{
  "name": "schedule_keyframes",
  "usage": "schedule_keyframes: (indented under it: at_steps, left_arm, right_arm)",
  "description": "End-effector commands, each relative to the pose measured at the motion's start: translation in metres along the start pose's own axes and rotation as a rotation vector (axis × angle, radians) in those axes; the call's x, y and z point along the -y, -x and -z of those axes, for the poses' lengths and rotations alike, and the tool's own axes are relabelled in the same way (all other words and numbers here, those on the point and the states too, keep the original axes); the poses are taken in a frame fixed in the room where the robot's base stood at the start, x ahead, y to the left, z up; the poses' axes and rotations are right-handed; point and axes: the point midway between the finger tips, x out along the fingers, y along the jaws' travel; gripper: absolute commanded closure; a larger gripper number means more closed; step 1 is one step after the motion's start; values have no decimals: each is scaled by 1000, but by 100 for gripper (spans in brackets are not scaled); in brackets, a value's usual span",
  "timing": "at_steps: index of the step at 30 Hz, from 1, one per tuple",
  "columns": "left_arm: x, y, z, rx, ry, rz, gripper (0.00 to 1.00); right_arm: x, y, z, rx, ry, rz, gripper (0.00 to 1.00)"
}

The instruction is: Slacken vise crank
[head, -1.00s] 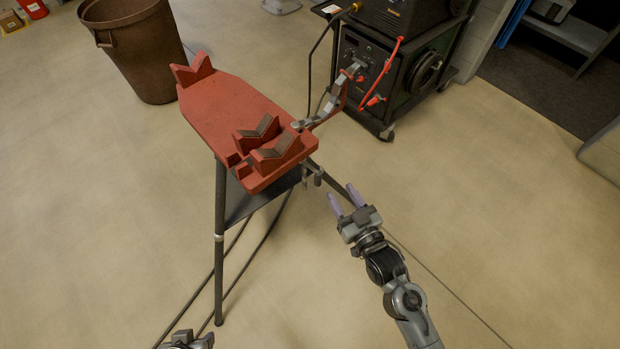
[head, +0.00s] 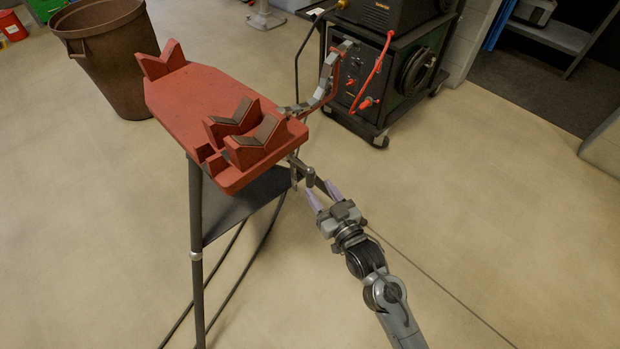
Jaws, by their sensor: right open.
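The red pipe vise stand (head: 200,105) has V-shaped jaws on its top plate and stands on dark legs. A grey crank (head: 309,178) with a short upright handle sits under the right front corner of the plate. My right gripper (head: 320,190) is open, its two pale purple fingers pointing up and left at the crank. The fingertips overlap or nearly reach the crank handle in the picture; I cannot tell whether they touch. Nothing shows held between them. My left gripper is out of view.
A black welder cart (head: 385,75) with red cables stands behind and to the right. A grey and red clamp arm (head: 325,85) sticks up beside the stand. A brown bin (head: 105,60) stands at the back left. The floor at right is clear.

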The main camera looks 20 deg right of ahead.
Motion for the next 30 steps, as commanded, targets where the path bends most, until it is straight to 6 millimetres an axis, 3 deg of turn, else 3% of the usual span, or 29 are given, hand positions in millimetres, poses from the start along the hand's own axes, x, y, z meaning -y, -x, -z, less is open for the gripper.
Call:
schedule_keyframes:
  at_steps: [6, 12, 26, 30]
  left_arm:
    - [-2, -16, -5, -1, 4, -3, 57]
    - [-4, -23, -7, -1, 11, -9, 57]
    - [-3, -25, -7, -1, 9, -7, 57]
    - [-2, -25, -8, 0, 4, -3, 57]
  right_arm:
    - [0, -35, -2, -3, -1, 0, 52]
    - [0, -55, -1, -1, 0, 0, 52]
    - [0, -63, 0, 1, 0, 0, 52]
    - [0, -63, 0, 1, 0, 0, 73]
